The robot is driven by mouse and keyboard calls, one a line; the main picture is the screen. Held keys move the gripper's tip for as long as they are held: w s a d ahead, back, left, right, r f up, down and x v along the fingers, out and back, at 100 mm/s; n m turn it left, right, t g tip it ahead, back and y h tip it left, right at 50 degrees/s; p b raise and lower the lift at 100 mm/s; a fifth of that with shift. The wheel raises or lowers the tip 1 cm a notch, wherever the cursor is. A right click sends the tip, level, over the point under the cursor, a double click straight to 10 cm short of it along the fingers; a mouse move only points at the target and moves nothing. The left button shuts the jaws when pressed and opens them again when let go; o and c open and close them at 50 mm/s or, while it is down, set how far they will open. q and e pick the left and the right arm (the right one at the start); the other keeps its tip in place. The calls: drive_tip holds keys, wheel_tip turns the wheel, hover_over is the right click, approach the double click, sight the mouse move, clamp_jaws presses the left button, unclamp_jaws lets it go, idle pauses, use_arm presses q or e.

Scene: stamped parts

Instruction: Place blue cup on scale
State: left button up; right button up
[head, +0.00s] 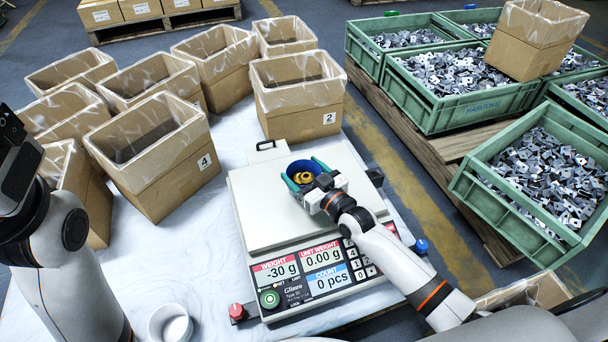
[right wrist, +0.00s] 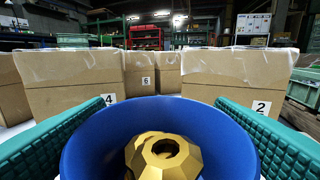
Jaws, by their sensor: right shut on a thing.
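The blue cup (head: 294,167) is over the plate of the scale (head: 265,225), toward its far side. A faceted gold part (right wrist: 165,157) sits inside the cup. My right gripper (head: 305,175) is shut on the cup, its teal fingers on either side; the right wrist view also shows the cup (right wrist: 90,148) upright between them. Whether the cup's base touches the plate is hidden. The scale's display reads -30 g weight, 0.00 g unit weight and 0 pcs. My left arm is at the left edge, with its fingers out of the picture.
Several lined cardboard boxes stand behind and left of the scale, including box 4 (head: 165,180) and box 2 (head: 300,115). A white cup (head: 170,324) stands at the front left. Green crates (head: 455,115) of metal parts fill the right. White sheet beside the scale is clear.

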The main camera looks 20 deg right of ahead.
drive_tip(key=o, duration=1.2)
drive_tip(key=shift+f, duration=0.1)
drive_tip(key=shift+c, duration=0.2)
